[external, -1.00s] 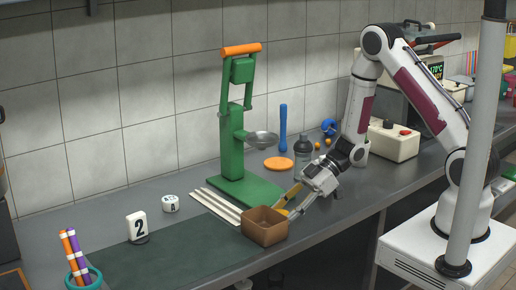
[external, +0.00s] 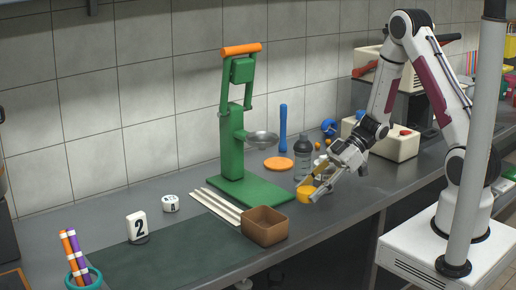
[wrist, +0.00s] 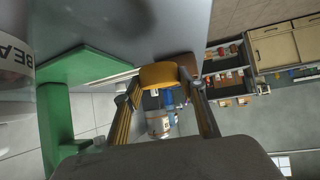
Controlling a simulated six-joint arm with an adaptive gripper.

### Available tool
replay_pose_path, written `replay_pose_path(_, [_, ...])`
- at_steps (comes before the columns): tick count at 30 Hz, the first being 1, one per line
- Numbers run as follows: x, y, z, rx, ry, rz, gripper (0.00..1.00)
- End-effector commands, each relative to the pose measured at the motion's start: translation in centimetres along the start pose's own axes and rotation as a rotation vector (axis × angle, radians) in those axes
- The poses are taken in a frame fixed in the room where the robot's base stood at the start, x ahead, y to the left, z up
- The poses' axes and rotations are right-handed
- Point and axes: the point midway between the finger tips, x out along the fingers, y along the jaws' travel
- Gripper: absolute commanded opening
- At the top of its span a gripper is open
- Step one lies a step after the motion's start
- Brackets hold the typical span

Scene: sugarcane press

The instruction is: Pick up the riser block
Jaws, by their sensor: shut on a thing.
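The riser block appears to be the yellow block (external: 306,194), to the right of the green press base. In the wrist view the yellow block (wrist: 160,75) sits between the two fingertips. My gripper (external: 312,192) reaches down and left from the wrist and is shut on this block. The fingers partly hide the block in the external view. I cannot tell whether its underside touches the counter.
A brown open box (external: 265,226) stands just left of the gripper. The green press (external: 238,130) with its orange handle is behind it. A grey bottle (external: 303,165) and an orange disc (external: 278,163) stand close behind. The dark green mat is clear.

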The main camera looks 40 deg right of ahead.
Motion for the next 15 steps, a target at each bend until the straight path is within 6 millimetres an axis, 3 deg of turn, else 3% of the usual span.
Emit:
replay_pose_path(6, [-3.2,0.1,0.4,0.0,0.0,0.002,0.19])
replay_pose_path(15, [-5.4,0.0,0.6,0.0,0.001,0.001,0.19])
